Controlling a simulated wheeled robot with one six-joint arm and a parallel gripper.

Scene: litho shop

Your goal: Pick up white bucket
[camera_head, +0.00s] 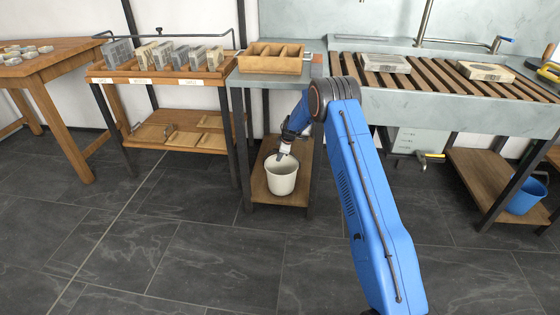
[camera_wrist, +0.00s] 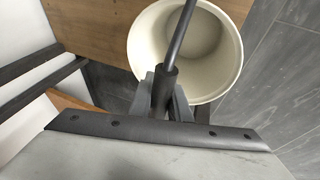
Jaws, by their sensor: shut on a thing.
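The white bucket (camera_head: 281,178) is upright over the wooden lower shelf of the small grey-topped table, below the wooden tray. My gripper (camera_head: 284,152) reaches down to the bucket's top from above. In the wrist view the bucket (camera_wrist: 228,62) is open and looks empty inside. A dark rod with a thicker grip, which looks like its handle (camera_wrist: 182,32), crosses over the opening. My gripper (camera_wrist: 166,98) is shut on that grip at the bucket's rim. I cannot tell whether the bucket's base touches the shelf.
The wooden shelf (camera_head: 300,196) lies between dark table legs, under the table top with a wooden tray (camera_head: 272,64). A rack table with stone blocks (camera_head: 165,56) stands left. A slatted sink (camera_head: 445,82) and a blue bucket (camera_head: 524,197) are right. The floor in front is clear.

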